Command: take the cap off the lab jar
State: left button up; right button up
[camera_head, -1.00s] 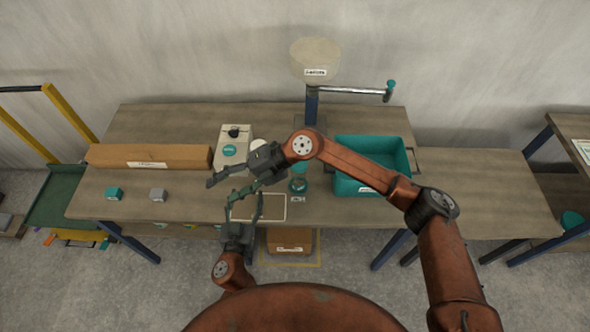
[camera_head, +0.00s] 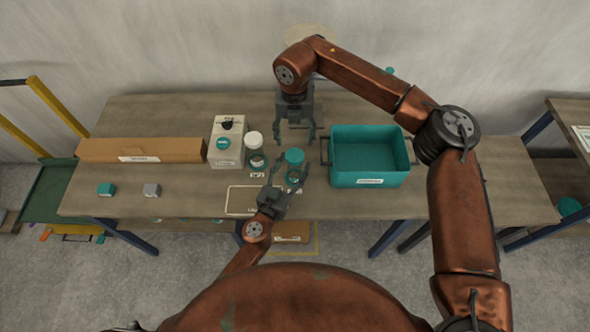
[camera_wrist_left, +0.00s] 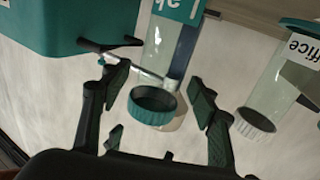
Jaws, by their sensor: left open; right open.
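The lab jar (camera_head: 294,178) stands upright on the bench, its teal cap (camera_head: 294,156) on top. In the left wrist view, the picture is inverted and the jar's clear body (camera_wrist_left: 172,55) carries a teal label, with the teal cap (camera_wrist_left: 152,108) below it. My left gripper (camera_head: 289,172) is open at the near side of the jar; its fingers appear either side of the jar in the wrist view, but contact cannot be told. My right gripper (camera_head: 296,138) is open and empty, pointing down behind the jar.
A white-capped jar (camera_head: 257,159), labelled "office" in the wrist view (camera_wrist_left: 285,80), stands to the left. A teal bin (camera_head: 370,158) stands to the right. A white box (camera_head: 226,150), a long cardboard box (camera_head: 142,150) and two small blocks are farther left. The bench's right end is clear.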

pick_arm(q)
jog(key=shift+x, duration=0.85)
grip_shut()
